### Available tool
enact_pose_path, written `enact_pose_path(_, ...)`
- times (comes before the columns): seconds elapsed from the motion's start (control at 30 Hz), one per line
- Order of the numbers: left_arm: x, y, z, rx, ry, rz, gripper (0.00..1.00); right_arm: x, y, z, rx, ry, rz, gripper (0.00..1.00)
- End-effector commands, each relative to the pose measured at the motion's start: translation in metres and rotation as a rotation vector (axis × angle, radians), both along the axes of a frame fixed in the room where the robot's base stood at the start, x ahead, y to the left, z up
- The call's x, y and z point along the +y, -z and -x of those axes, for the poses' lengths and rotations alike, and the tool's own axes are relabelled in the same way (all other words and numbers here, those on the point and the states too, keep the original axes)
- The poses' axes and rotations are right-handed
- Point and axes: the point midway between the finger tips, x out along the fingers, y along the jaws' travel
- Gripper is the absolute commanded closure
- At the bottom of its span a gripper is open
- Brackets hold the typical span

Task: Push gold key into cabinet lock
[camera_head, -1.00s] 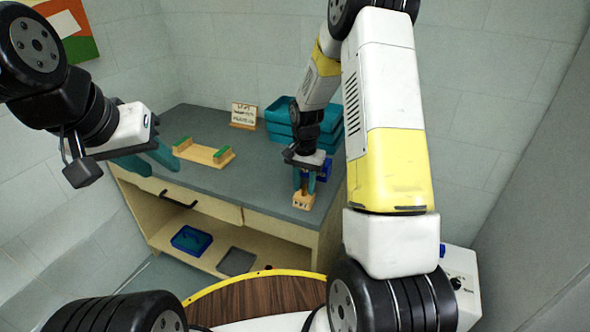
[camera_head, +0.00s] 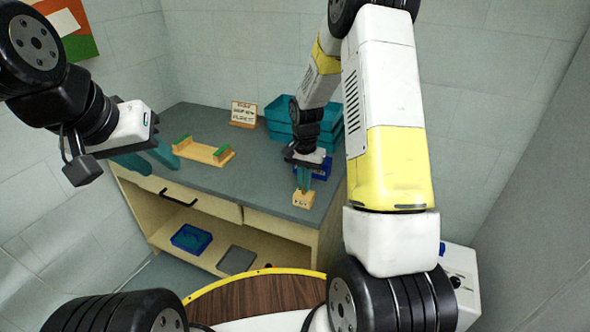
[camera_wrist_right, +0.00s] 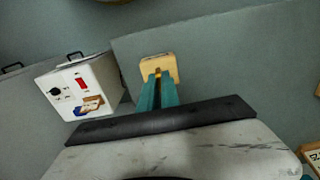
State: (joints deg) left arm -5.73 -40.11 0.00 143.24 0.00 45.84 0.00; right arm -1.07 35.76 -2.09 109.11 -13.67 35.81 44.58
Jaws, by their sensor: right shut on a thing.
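My right gripper (camera_head: 304,189) is shut at a small wooden block (camera_head: 303,199) near the bench's front right edge. In the right wrist view, its teal fingertips (camera_wrist_right: 158,78) close on a small gold piece (camera_wrist_right: 158,72), which looks like the gold key, at the wooden block (camera_wrist_right: 171,63). The fingers hide most of the key. I cannot tell whether the key still touches the block. My left gripper (camera_head: 158,168) is open and empty at the bench's left. A white cabinet box (camera_wrist_right: 80,88) with a black knob and red mark shows in the right wrist view; I cannot make out its keyhole.
The grey bench (camera_head: 245,180) holds a wooden cradle with green ends (camera_head: 203,152), a small sign (camera_head: 243,114) and teal trays (camera_head: 280,125). A blue bin (camera_head: 191,239) and grey tray (camera_head: 237,260) lie on the shelf below. The bench middle is clear.

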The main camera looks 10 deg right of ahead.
Motion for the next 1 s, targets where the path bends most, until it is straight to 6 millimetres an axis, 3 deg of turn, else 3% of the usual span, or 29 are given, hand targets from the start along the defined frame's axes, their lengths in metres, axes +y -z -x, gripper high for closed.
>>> enact_pose_path(1.0,0.0,0.0,0.0,0.0,0.0,0.0,0.64,0.0,-0.012,0.0,-0.001,0.0,0.001,1.0)
